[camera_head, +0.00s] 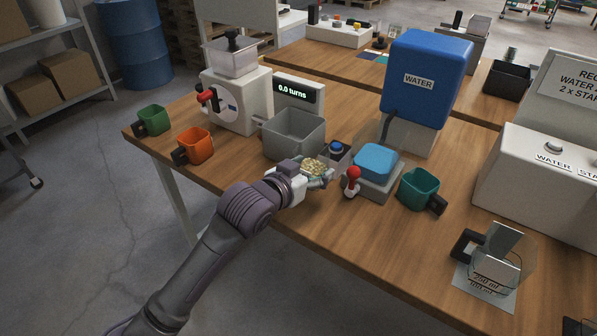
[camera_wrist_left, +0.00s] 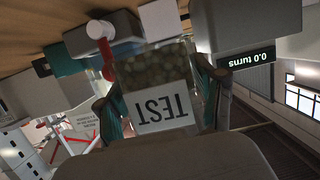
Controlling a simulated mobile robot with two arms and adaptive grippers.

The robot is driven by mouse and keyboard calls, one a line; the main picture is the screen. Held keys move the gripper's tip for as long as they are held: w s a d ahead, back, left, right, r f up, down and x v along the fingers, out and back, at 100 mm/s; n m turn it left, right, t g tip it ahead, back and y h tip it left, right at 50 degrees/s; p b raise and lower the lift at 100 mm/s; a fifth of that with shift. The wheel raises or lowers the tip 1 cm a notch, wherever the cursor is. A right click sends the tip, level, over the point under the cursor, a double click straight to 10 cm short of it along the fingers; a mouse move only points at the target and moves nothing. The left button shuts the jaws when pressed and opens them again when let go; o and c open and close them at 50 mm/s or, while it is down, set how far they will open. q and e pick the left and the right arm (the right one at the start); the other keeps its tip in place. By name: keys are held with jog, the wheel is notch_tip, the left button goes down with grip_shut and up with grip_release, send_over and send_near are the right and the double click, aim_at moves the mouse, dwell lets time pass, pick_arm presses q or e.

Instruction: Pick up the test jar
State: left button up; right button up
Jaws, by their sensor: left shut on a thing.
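The test jar (camera_head: 313,166) is a clear jar of pale beige pieces near the front edge of the table. In the left wrist view the jar (camera_wrist_left: 155,72) fills the middle, with a white label reading TEST, upside down in that picture. My left gripper (camera_head: 318,178) is shut on the jar, one finger on each side of it. The gripper's fingers also show in the left wrist view (camera_wrist_left: 163,92). The jar looks upright; I cannot tell whether its base touches the table. My right gripper is not in view.
A grey bin (camera_head: 293,137) stands behind the jar. A blue-topped block (camera_head: 376,160) and a red-knobbed lever (camera_head: 352,176) are close on the right. Orange (camera_head: 197,146), green (camera_head: 153,120) and teal (camera_head: 418,188) scoops stand farther out. The table's front edge is near.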

pick_arm(q)
jog(key=s+d+r, duration=0.3)
jog(key=d+r, duration=0.1)
jog(key=d, duration=0.1)
jog(key=shift+s+d, duration=0.25)
jog(key=shift+d, duration=0.15)
jog(key=shift+r, duration=0.1)
dwell(0.3)
